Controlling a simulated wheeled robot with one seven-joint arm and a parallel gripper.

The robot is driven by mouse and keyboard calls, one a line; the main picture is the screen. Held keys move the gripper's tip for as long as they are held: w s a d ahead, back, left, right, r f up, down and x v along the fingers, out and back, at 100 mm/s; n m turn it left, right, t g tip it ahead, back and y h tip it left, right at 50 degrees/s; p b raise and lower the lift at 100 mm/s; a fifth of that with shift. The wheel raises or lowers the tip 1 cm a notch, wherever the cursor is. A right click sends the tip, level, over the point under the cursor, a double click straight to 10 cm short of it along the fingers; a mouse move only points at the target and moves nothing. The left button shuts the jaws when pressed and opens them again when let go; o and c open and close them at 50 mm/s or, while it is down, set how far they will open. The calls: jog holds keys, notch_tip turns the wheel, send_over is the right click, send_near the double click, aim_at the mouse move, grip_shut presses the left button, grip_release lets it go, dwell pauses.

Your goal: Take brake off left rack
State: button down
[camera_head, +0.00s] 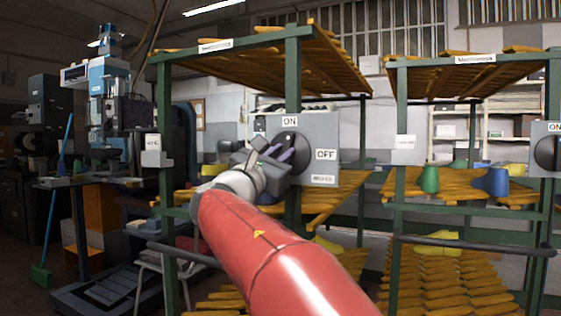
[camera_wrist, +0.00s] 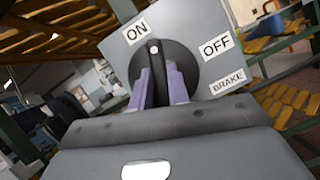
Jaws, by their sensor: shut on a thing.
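The left rack (camera_head: 293,80) is a green metal frame with wooden shelves. A grey brake box (camera_head: 322,135) is on its front, with ON, OFF and BRAKE labels; it also fills the middle of the wrist view (camera_wrist: 180,20). Its round black knob (camera_wrist: 190,60) has a raised grip bar with a white dot, which points up toward the ON label. My gripper (camera_wrist: 160,84) has its two purple fingers on either side of the bar, shut on it. In the head view my gripper (camera_head: 278,151) partly covers the knob.
A right rack (camera_head: 402,120) has its own grey switch box (camera_head: 546,150) at the picture's right edge. A dark handle bar (camera_head: 480,247) crosses its front. Green and blue shoe lasts stand on its shelf. A blue machine (camera_head: 108,100) and a green broom (camera_head: 42,272) are at left.

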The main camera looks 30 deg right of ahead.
jog(key=shift+f+m+g+y+p, duration=0.1)
jog(key=shift+m+g+y+p, duration=0.2)
jog(key=shift+m+g, duration=1.65)
jog(key=shift+r+m+g+y+p, duration=0.15)
jog(key=shift+m+y, duration=0.15)
jog(key=shift+m, duration=3.35)
jog(key=shift+f+m+g+y+p, duration=0.25)
jog(key=shift+m+g, duration=0.75)
jog(key=shift+m, duration=1.8)
jog(key=shift+r, duration=0.1)
jog(key=c, duration=1.3)
grip_release()
jog(key=shift+c, duration=0.2)
jog(key=shift+a, duration=0.1)
